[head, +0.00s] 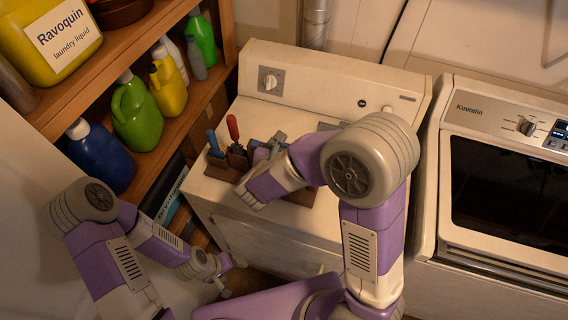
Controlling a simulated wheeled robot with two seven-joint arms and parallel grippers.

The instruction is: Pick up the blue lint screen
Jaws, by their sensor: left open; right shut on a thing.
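A brown rack (226,170) stands on the top of the white washer or dryer. A blue handle (214,143), which may belong to the blue lint screen, stands upright at its left end. A red-handled piece (232,127) stands just right of it. My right gripper (272,147) is at the rack, right of the red handle. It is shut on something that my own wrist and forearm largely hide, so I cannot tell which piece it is. My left gripper (229,279) is open and empty, low in front of the machine.
A wooden shelf (160,128) with green, yellow and blue bottles stands on the left, close to the rack. A second machine (470,110) with a dark window stands on the right. The control panel (330,85) rises behind the rack.

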